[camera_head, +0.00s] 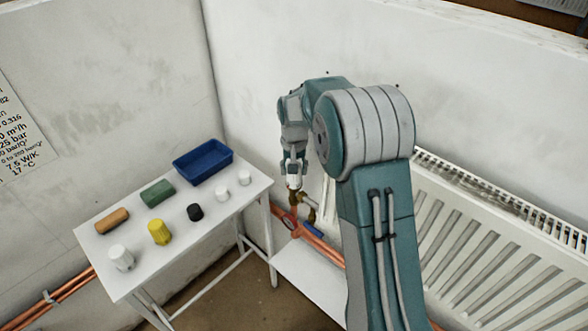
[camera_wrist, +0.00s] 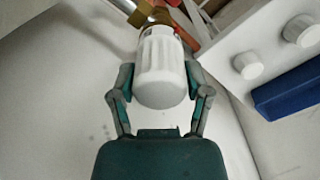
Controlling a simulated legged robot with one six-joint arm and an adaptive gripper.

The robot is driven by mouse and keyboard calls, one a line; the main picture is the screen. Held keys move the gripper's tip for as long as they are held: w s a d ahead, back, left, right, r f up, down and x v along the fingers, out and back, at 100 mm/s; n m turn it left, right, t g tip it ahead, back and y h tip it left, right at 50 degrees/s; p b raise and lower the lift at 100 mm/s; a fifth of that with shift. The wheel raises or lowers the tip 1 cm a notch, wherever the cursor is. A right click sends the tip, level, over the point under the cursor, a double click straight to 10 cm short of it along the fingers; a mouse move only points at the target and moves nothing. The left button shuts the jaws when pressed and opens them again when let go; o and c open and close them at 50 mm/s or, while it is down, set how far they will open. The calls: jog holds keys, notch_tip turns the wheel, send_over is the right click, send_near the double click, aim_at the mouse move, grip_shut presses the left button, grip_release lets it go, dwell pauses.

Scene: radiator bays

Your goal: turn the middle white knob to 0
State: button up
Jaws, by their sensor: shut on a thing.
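A white ribbed knob (camera_wrist: 160,72) sits on a brass valve body (camera_wrist: 150,16) in the wrist view. My gripper (camera_wrist: 160,82) is shut on it, with one finger on each side. In the head view my gripper (camera_head: 293,166) reaches down over the white knob (camera_head: 294,182), which shows small just beneath the fingers. No number or mark on the knob can be read, so its setting cannot be told. Other radiator knobs are not visible, partly because my arm blocks the view.
A white table (camera_head: 243,203) stands to the left with a blue tray (camera_head: 203,161), a yellow knob (camera_head: 159,232), a black cap (camera_head: 195,212) and several loose white caps. A white radiator (camera_head: 500,245) lines the right wall.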

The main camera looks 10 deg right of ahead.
jog(key=shift+s+f, duration=0.1)
jog(key=shift+f, duration=0.1)
jog(key=o, duration=1.2)
jog(key=shift+c, duration=0.2)
jog(key=shift+a, duration=0.1)
jog(key=shift+r, duration=0.2)
notch_tip(320, 180, up, 12)
jog(key=shift+f, duration=0.15)
